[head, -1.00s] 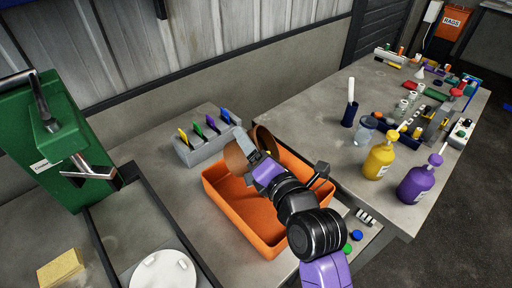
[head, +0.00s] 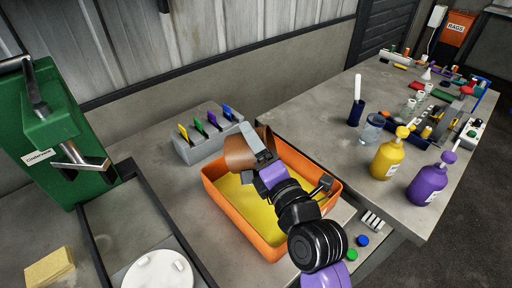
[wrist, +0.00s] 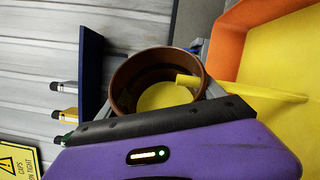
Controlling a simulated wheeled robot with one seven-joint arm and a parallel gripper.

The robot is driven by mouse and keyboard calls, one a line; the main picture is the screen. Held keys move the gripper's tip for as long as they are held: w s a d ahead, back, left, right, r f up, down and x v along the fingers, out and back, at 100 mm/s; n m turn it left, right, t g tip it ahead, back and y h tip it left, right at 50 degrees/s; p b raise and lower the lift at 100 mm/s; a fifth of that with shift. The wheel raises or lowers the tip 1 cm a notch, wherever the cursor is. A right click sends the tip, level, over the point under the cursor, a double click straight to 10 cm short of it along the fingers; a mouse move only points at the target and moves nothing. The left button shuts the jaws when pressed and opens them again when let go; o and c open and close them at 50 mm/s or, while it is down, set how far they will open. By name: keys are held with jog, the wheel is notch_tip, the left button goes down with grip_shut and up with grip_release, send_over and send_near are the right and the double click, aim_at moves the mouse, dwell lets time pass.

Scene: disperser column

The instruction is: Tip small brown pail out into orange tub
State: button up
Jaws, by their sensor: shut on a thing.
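The small brown pail (head: 239,153) is tilted over the back part of the orange tub (head: 221,214). My gripper (head: 258,158) is shut on the pail. In the wrist view the brown pail (wrist: 118,81) shows its open mouth, with yellow liquid (wrist: 163,96) inside and a yellow stream running over its rim towards the tub (wrist: 232,42). Yellow liquid (head: 246,206) covers the floor of the orange tub. My arm hides part of the pail and the tub's right side in the head view.
A grey holder (head: 196,150) with several coloured tabs stands behind the tub. A green machine (head: 50,135) stands at left. A yellow pump bottle (head: 388,160) and a purple one (head: 428,184) stand on the right table. A sponge (head: 50,267) lies front left.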

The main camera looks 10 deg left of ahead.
jog(key=shift+a+f+m+t+b, duration=0.1)
jog(key=shift+f+m+t+b, duration=0.4)
jog(key=shift+m+b, duration=0.85)
jog(key=shift+f+m+t+b, duration=0.45)
jog(key=shift+m+b, duration=0.2)
jog(key=shift+b, duration=1.3)
